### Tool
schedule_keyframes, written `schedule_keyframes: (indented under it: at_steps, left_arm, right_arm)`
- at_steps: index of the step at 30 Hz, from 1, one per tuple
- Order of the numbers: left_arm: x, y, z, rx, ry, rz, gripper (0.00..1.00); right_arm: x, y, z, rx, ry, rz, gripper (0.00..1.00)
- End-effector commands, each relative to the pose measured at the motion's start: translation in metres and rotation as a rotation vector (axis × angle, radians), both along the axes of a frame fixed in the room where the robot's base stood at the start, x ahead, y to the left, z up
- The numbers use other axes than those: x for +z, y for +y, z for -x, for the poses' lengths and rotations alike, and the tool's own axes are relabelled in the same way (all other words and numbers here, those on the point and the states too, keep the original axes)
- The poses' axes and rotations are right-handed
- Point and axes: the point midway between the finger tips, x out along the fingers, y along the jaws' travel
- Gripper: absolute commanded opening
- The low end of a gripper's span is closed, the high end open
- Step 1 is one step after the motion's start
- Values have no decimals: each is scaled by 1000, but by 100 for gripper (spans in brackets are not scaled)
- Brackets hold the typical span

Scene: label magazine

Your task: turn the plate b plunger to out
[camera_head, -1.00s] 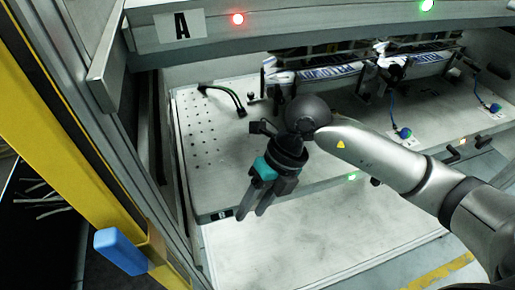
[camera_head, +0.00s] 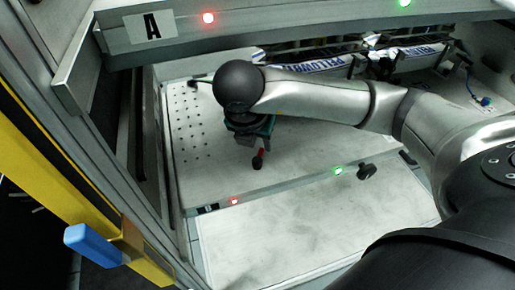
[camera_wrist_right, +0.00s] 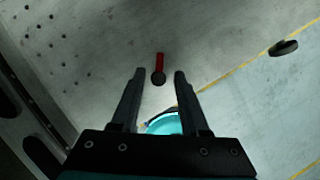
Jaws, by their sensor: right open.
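A small plunger with a red shaft and a dark knob (camera_head: 258,162) stands out from the grey shelf, just below my right gripper (camera_head: 247,142). The right wrist view shows its dark round end (camera_wrist_right: 158,79) and red shaft between the two fingers of my right gripper (camera_wrist_right: 158,73), near the fingertips. The fingers are apart, with a gap on both sides of the knob. No plate letter is readable beside it, so I cannot tell whether it is the plate b one. My left gripper is not in view.
A black knob (camera_head: 367,172) sits on the shelf's front edge to the right; it also shows in the wrist view (camera_wrist_right: 283,48). A red light (camera_head: 235,201) and a green light (camera_head: 338,171) are on that edge. Printed label strips (camera_head: 310,66) lie behind my arm.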

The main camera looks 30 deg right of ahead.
Motion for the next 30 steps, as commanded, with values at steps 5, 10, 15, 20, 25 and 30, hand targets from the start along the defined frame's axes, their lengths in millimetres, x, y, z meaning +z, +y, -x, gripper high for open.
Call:
schedule_keyframes:
  at_steps: [5, 10, 15, 20, 25, 30]
  left_arm:
    - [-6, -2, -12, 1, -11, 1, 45]
    - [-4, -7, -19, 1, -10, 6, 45]
    - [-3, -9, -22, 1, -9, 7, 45]
    - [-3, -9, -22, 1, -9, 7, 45]
    - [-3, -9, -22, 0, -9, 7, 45]
    - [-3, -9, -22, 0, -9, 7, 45]
  right_arm:
    - [-30, -9, -7, -1, 3, 0, 45]
    - [-41, -12, -11, 1, 3, 0, 45]
    - [-45, -14, -12, 3, 1, -1, 45]
    - [-45, -14, -12, 3, 1, -1, 45]
    - [-45, -14, -12, 3, 1, -1, 33]
    - [-45, -14, -12, 2, 1, -2, 14]
